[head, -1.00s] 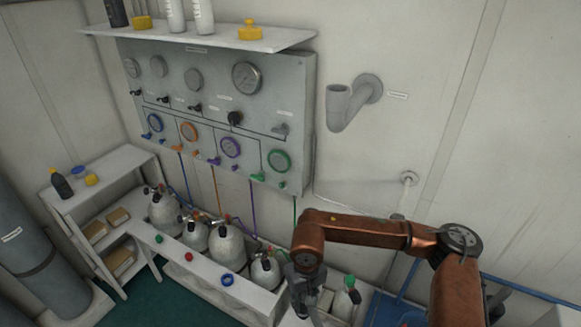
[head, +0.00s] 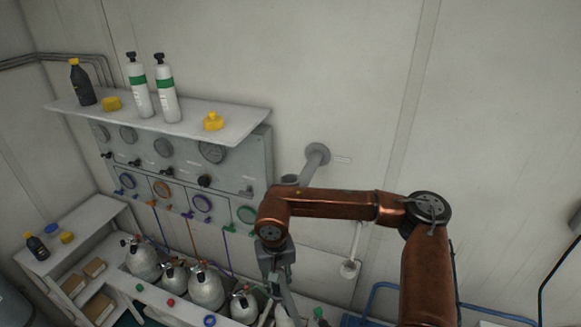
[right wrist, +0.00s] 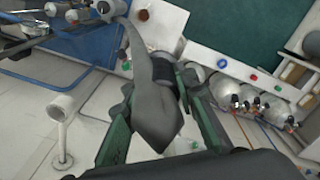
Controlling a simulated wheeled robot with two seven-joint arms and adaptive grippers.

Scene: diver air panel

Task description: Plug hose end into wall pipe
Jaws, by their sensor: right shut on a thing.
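The grey wall pipe (head: 317,155) is an elbow on a round flange in the head view, beside a small label. My left gripper is not in view.
A gauge panel (head: 180,195) and a shelf (head: 190,118) with bottles are left of the pipe. Gas cylinders (head: 205,287) stand below. The wall above the pipe is clear.

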